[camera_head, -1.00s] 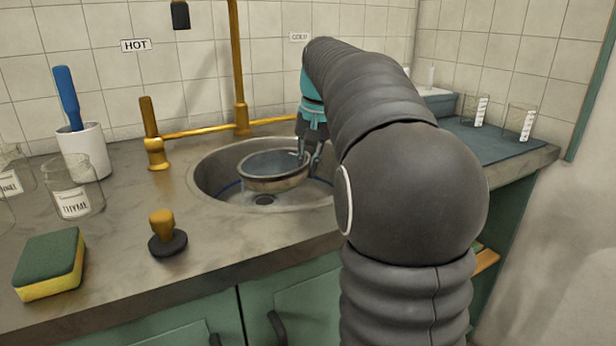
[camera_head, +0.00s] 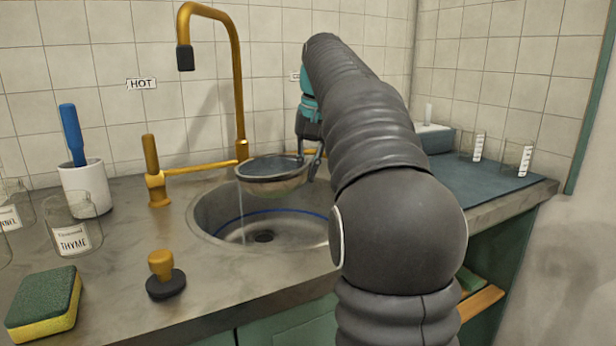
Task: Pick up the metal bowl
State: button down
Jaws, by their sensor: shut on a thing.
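The metal bowl (camera_head: 272,182) is held in the air above the round sink (camera_head: 222,233), a little tilted, with dark liquid or a dark inside showing. My gripper (camera_head: 312,165) is shut on the bowl's right rim. A thin pale stream, like water, runs down from the bowl's left edge into the sink. The sink's drain is in view below. My arm hides the sink's right edge and part of the gripper.
A brass faucet (camera_head: 238,90) rises just behind the bowl, with its hot handle (camera_head: 152,170) to the left. A stopper (camera_head: 164,276), a sponge (camera_head: 44,303), glass jars (camera_head: 72,225) and a white cup (camera_head: 86,190) stand left. Beakers (camera_head: 516,158) stand on the right mat (camera_head: 460,165).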

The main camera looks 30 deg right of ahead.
jog(key=shift+r, duration=0.5)
jog(key=shift+r, duration=0.15)
jog(key=shift+a+g+h, duration=0.1)
jog(key=shift+g+h, duration=0.6)
jog(key=shift+h, duration=0.3)
jog(key=shift+r+g+h, duration=0.25)
jog(key=shift+g+h, duration=0.55)
jog(key=shift+h, duration=0.3)
jog(key=shift+r+t+y, duration=0.2)
jog(key=shift+t+y, duration=1.3)
jog(key=shift+y, duration=0.6)
